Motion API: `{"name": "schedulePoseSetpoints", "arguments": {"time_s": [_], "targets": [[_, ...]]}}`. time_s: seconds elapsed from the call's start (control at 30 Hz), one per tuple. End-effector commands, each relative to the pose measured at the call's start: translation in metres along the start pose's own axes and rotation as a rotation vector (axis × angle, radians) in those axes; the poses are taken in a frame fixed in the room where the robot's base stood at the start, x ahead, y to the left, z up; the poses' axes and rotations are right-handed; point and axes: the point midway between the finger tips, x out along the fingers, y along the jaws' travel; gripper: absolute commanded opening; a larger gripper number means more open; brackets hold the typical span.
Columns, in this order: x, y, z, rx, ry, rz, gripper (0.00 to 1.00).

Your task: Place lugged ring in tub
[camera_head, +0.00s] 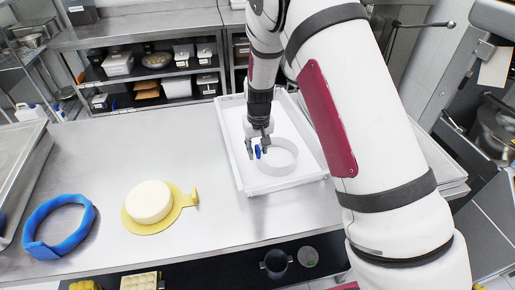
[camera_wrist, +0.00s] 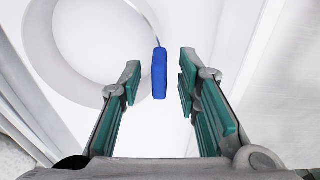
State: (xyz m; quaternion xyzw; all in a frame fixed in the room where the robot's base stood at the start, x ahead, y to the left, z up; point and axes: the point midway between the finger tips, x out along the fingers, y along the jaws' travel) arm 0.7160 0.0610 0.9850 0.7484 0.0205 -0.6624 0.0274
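The lugged ring (camera_head: 278,157) is a thin pale band with a small blue lug (camera_head: 258,152) on its left side. It sits inside the white tub (camera_head: 242,178), apparently flat on the tub floor. In the wrist view the ring curves across the upper left, and its blue lug (camera_wrist: 160,74) stands between my fingers. My gripper (camera_head: 257,149) points down into the tub at the lug. In the wrist view my gripper (camera_wrist: 158,84) is open, with a clear gap on both sides of the lug.
A pale round cake (camera_head: 150,201) on a gold board (camera_head: 186,200) lies left of the tub on the steel table (camera_head: 110,160). A blue loop (camera_head: 60,228) lies farther left. Shelves with containers (camera_head: 118,64) stand behind. Table between cake and tub is clear.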

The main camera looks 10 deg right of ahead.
Motion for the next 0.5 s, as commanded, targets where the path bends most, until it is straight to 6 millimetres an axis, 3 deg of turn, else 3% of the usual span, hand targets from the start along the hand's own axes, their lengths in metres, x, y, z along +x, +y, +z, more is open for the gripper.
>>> {"name": "schedulePoseSetpoints", "arguments": {"time_s": [0.23,0.5], "targets": [[-0.019,-0.001,-0.002,-0.001,0.004,-0.001,0.3],[-0.074,-0.001,-0.002,-0.001,0.006,-0.001,0.3]]}}
